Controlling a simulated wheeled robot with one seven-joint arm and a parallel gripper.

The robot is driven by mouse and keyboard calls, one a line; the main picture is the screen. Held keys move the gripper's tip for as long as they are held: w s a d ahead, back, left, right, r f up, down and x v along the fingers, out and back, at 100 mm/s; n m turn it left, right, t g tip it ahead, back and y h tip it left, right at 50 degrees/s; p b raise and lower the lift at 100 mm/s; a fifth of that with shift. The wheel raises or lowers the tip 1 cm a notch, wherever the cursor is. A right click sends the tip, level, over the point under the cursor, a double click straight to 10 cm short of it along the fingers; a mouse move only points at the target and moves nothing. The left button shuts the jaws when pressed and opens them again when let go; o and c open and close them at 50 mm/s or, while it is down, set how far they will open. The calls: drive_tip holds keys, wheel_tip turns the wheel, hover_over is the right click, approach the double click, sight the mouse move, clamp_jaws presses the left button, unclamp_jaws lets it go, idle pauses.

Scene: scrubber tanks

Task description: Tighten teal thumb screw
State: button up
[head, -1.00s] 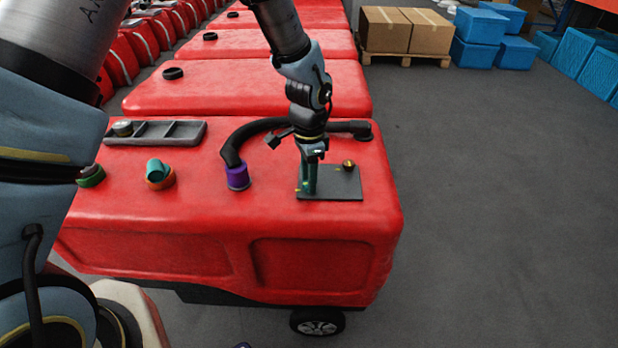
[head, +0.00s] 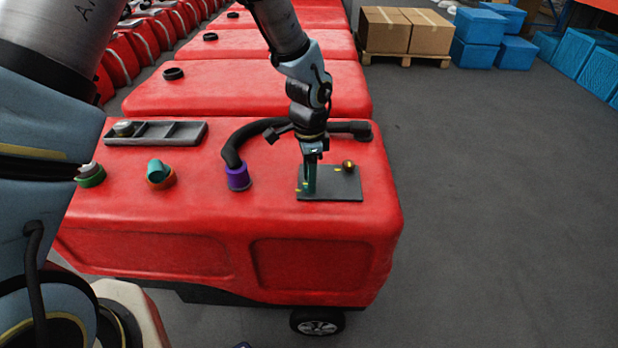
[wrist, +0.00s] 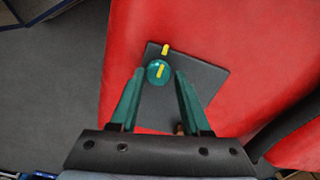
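The teal thumb screw (wrist: 159,72) is a round knob with a yellow stripe on top, seated on a dark plate (wrist: 207,78) on the red tank. A yellow mark (wrist: 166,49) lies on the plate just beyond the knob. My gripper (wrist: 160,74) has its two green fingers on either side of the knob, with small gaps showing, so it is open. In the head view my gripper (head: 309,188) points down over the left part of the plate (head: 335,190) and largely hides the screw.
A brass knob (head: 348,165) stands on the plate's right side. A black hose with a purple collar (head: 238,177), a teal-and-orange fitting (head: 160,173) and a grey tray (head: 155,133) are on the red tank (head: 230,218). Open floor lies right.

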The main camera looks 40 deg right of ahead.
drive_tip(key=o, duration=0.3)
drive_tip(key=shift+f, duration=0.15)
wheel_tip(320, 180, up, 11)
drive_tip(key=b, duration=0.1)
drive_tip(key=shift+b, duration=0.35)
idle(0.4)
